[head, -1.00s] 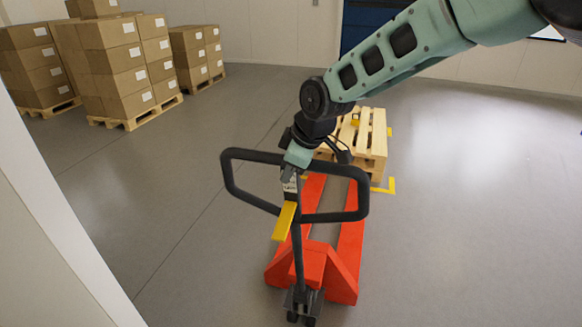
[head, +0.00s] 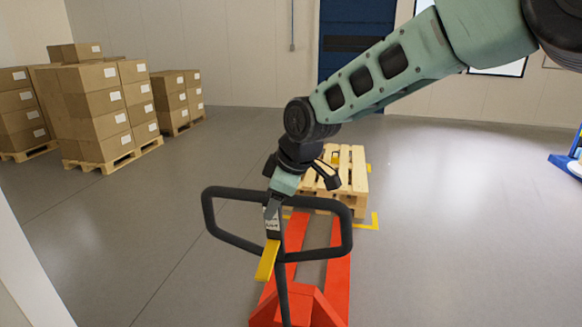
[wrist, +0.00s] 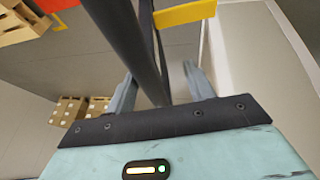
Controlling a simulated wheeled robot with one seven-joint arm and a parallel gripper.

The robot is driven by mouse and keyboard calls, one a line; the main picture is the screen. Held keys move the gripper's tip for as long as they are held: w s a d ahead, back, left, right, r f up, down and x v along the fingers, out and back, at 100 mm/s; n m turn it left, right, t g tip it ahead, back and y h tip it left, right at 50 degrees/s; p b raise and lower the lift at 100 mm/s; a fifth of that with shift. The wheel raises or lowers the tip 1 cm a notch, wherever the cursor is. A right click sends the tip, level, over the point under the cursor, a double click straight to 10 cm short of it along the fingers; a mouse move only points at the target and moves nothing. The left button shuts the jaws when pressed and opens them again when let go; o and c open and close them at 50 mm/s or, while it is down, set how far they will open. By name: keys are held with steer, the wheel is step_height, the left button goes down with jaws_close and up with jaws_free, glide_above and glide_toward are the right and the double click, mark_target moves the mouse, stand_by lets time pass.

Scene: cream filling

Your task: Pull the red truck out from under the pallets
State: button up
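The red pallet truck (head: 340,287) stands low in the head view, its forks running away from me to a stack of wooden pallets (head: 350,188). I cannot tell how far the forks reach under the stack; their far ends are hidden. The truck's black handle loop (head: 347,236) is upright, with a yellow lever (head: 267,260). My gripper (head: 280,192) is at the loop's top bar. In the wrist view my gripper (wrist: 160,72) has its fingers apart, with a dark handle bar (wrist: 126,40) between them and a gap beside the right finger. The yellow lever (wrist: 184,14) shows beyond.
Stacked cartons (head: 95,100) on pallets stand at the back left. A blue door (head: 355,45) is in the back wall. Yellow floor marks (head: 374,221) edge the pallets. A white wall edge (head: 25,280) is close at left.

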steer(key=b+v, duration=0.3)
steer(key=v, duration=1)
steer(key=s+d+f+m+g+h, duration=0.1)
steer(key=s+d+f, duration=0.3)
steer(key=s, duration=0.5)
steer(key=s+d+f+m+g+h+b, duration=0.1)
steer(key=s+d+f+m, duration=0.3)
steer(key=s+f, duration=0.4)
steer(key=s+d+f+m+g+h+b, duration=0.1)
steer(key=s+d+f+m, duration=0.2)
steer(key=s, duration=0.9)
steer(key=d+f, duration=0.3)
steer(key=f, duration=0.1)
steer(key=shift+d, duration=0.1)
